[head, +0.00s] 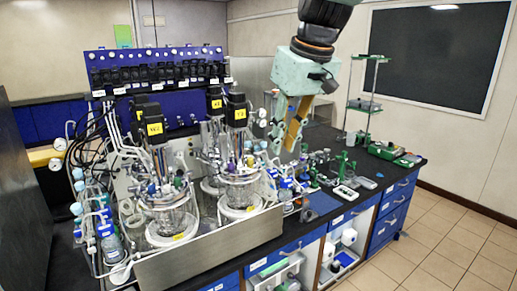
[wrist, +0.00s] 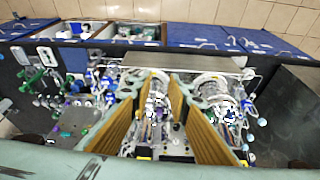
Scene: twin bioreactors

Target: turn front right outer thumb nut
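The right bioreactor vessel (head: 240,192), a clear glass jar with a crowded metal head plate and a black motor labelled in yellow, stands in the middle of the bench in the head view. The left vessel (head: 167,215) stands beside it. The thumb nuts are too small to make out in either view. My gripper (head: 285,145) hangs pointing down, to the right of the right vessel's motor in the head view. In the wrist view my gripper (wrist: 157,80) has its two tan-padded fingers apart, with a glass vessel (wrist: 155,100) showing through the gap. Nothing is held.
Tubing, bottles (head: 108,235) and cables crowd the left side of the bench. A blue panel of black units (head: 155,75) stands behind. Small tools, a green-based stand (head: 370,105) and a grey device (head: 345,192) occupy the right. The floor (head: 440,240) at right is clear.

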